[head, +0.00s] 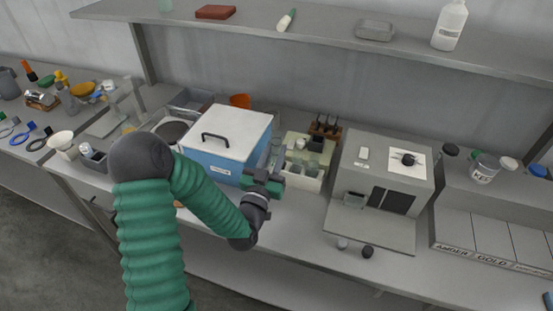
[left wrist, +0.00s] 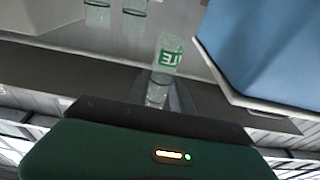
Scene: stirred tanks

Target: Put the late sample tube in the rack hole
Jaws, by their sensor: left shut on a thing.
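My left gripper (head: 274,172) is at the right side of the blue box, by the front left of the cream rack (head: 309,183). In the left wrist view the same gripper (left wrist: 160,100) is shut on a clear sample tube (left wrist: 167,56) with a green and white label, only partly readable. The tube points away from the gripper. Other clear tubes (left wrist: 134,12) stand at the top left of that view, apart from the held one. The rack's holes are too small or hidden to make out. My right gripper is not in view.
The blue box with a white lid (head: 226,139) stands close beside the left gripper. A grey machine (head: 383,176) stands right of the rack. A dark holder (head: 325,127) is behind the rack. A shelf (head: 330,39) runs above the bench. A small dark knob (head: 368,252) lies near the front edge.

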